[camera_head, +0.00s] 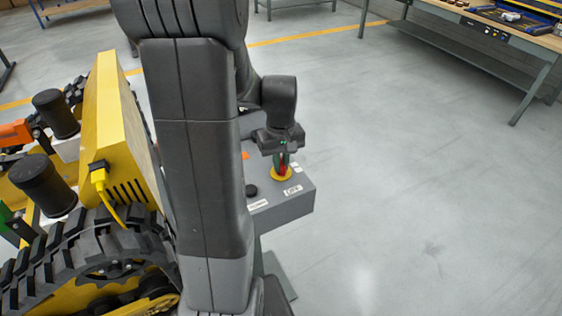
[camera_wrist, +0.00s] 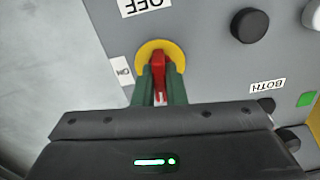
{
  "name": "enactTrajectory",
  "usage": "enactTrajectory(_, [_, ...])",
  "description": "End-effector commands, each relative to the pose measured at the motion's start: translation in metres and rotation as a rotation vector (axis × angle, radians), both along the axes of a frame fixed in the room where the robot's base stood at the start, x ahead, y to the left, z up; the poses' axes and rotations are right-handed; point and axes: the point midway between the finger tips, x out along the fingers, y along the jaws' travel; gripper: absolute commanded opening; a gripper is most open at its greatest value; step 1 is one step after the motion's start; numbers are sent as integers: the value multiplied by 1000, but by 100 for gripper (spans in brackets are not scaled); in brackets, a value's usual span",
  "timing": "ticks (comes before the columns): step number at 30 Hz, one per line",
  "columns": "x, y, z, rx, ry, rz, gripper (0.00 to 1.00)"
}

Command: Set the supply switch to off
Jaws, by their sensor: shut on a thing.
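The supply switch has a red handle (camera_wrist: 158,62) on a yellow disc (camera_wrist: 147,47), set in the top of a grey control box (camera_head: 300,200). My gripper (camera_wrist: 160,80) has its green fingers on both sides of the red handle, shut on it. In the head view my gripper (camera_head: 282,162) reaches down from above onto the switch. In the wrist view an OFF label (camera_wrist: 140,6) lies above the disc and an ON label (camera_wrist: 122,70) lies to its left. The fingers hide part of the handle, and I cannot tell exactly where it points.
A black knob (camera_wrist: 249,25), a BOTH label (camera_wrist: 267,86) and a green square (camera_wrist: 306,99) are on the same panel. A yellow tracked carrier (camera_head: 110,130) stands left of the box. The floor to the right is clear up to a workbench (camera_head: 500,40).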

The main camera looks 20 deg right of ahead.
Motion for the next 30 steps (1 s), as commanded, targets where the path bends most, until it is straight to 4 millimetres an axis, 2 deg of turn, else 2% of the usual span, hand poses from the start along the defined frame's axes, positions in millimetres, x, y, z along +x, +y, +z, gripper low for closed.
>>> enactTrajectory(9, [1,0,1,-2,-2,121,0])
enactTrajectory(25, [1,-1,1,-2,-3,144,0])
enactTrajectory(26, [1,-1,1,-2,-3,144,13])
enactTrajectory(27, [1,-1,1,-2,-3,144,21])
enactTrajectory(29, [1,0,1,-2,-3,144,32])
enactTrajectory(30, [1,0,1,-2,-2,143,33])
